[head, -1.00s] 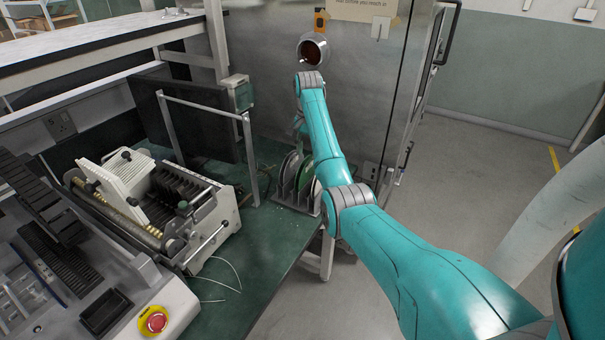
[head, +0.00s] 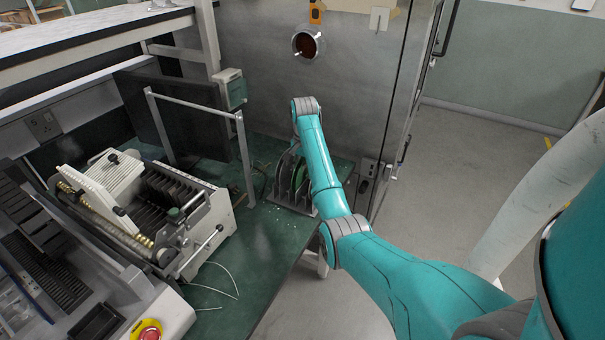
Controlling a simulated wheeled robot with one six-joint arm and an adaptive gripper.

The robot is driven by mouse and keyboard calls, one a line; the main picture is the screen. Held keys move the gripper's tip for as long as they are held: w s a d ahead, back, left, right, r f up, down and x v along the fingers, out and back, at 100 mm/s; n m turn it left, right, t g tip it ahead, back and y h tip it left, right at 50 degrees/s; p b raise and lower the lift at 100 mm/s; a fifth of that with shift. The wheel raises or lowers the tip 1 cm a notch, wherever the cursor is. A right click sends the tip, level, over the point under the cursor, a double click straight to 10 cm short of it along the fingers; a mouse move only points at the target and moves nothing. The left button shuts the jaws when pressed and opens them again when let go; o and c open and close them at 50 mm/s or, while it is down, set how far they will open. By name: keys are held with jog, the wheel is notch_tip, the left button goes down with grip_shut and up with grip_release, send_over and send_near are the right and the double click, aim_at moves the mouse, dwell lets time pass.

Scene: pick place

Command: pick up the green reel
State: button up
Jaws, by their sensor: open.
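The green reel (head: 301,174) stands upright in a grey rack (head: 283,199) at the far right end of the green bench. Only a strip of it shows, and my teal arm covers its right side. Dark and grey reel edges stand next to it in the rack. My arm reaches from the lower right over the rack, and its wrist joint is above and behind the reel in the picture. My gripper is hidden behind the arm, so its distance from the reel cannot be seen.
A white and black machine (head: 158,206) sits on the bench (head: 262,252) left of the rack. A metal frame (head: 242,150) stands between them. A steel cabinet (head: 345,100) rises behind. Loose white wires (head: 225,275) lie in front. Open floor (head: 470,165) is at the right.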

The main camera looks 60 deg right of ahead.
grip_shut()
